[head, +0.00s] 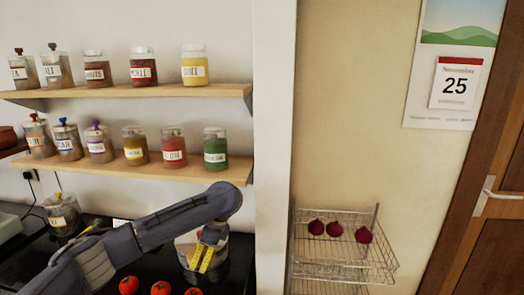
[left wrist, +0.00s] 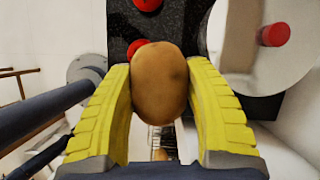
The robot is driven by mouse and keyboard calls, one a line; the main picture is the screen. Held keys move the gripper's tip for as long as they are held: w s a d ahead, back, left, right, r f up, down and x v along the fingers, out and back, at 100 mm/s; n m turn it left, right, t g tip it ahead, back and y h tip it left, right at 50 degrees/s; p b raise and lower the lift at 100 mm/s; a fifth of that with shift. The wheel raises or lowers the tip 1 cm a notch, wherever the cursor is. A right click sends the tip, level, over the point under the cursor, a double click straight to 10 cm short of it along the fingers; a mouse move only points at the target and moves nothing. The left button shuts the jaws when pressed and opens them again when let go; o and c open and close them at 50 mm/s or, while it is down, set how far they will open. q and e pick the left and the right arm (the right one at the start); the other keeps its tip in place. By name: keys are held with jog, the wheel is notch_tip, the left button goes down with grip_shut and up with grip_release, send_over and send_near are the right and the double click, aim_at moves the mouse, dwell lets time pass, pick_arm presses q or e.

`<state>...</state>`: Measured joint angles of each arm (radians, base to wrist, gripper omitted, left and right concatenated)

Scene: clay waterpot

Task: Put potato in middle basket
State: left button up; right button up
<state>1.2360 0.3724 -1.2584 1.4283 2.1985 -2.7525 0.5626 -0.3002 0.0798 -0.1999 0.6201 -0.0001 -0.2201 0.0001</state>
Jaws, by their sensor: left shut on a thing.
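My left gripper (head: 203,262) has yellow fingers and hangs over the dark counter in the head view. In the left wrist view the fingers are shut on a brown, oval potato (left wrist: 160,82), one on each side. I cannot make out the potato in the head view. A wire basket rack (head: 345,262) stands right of the wall edge. Its top basket holds a few dark red round vegetables (head: 334,229). Lower wires show beneath it at the bottom edge, but the middle basket is mostly out of frame. My right gripper is not in view.
Red tomatoes (head: 161,288) lie on the dark counter (head: 235,275) below the gripper. A clear container (head: 183,249) stands behind it. Shelves (head: 150,92) with labelled jars are above. A white wall edge (head: 276,150) separates counter and rack. A door (head: 490,220) is at right.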

pick_arm(q)
jog(key=s+d+n+g, duration=0.2)
jog(key=s+n, duration=0.4)
jog(key=s, duration=0.1)
jog(key=shift+r+g+h, duration=0.3)
jog(key=shift+r+h, duration=0.1)
jog(key=shift+r, duration=0.05)
jog(key=s+a+n+h, duration=0.1)
jog(key=s+n, duration=0.2)
jog(key=s, duration=0.1)
jog(key=s+a+n+g+h, duration=0.1)
jog(key=s+n, duration=0.3)
jog(key=s+a+n+h, duration=0.1)
jog(key=s+n, duration=0.2)
jog(key=s, duration=0.1)
jog(key=shift+s+r+n+g, duration=0.1)
jog(key=shift+r+n+g, duration=0.2)
jog(key=shift+r+g, duration=0.1)
jog(key=shift+s+a+r+n+h, duration=0.15)
jog(key=shift+s+n+h, duration=0.25)
jog(key=shift+s+n, duration=0.25)
